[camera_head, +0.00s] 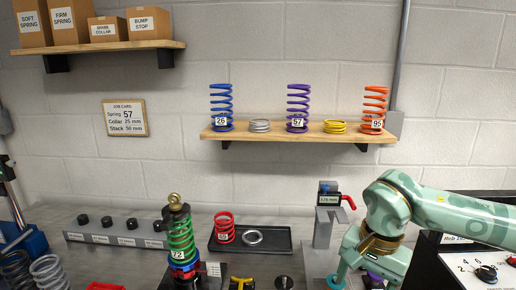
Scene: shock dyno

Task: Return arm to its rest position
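My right arm (440,213) comes in from the right, pale green with a brass-coloured wrist ring. It bends down at the lower right. My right gripper (358,280) points down at the bottom edge, just right of a small grey stand (324,232) with a display and a red lever. One teal fingertip shows; the rest is cut off or hidden. Something dark and purple is partly visible beside it, and I cannot tell whether it is gripped. My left arm and gripper are not in view.
A shock with a green spring (180,240) stands upright at lower centre-left. Behind it a black tray (280,240) holds a red spring (224,228) and a silver ring (252,237). A wall shelf (280,136) carries several springs. A white panel (470,265) is at right.

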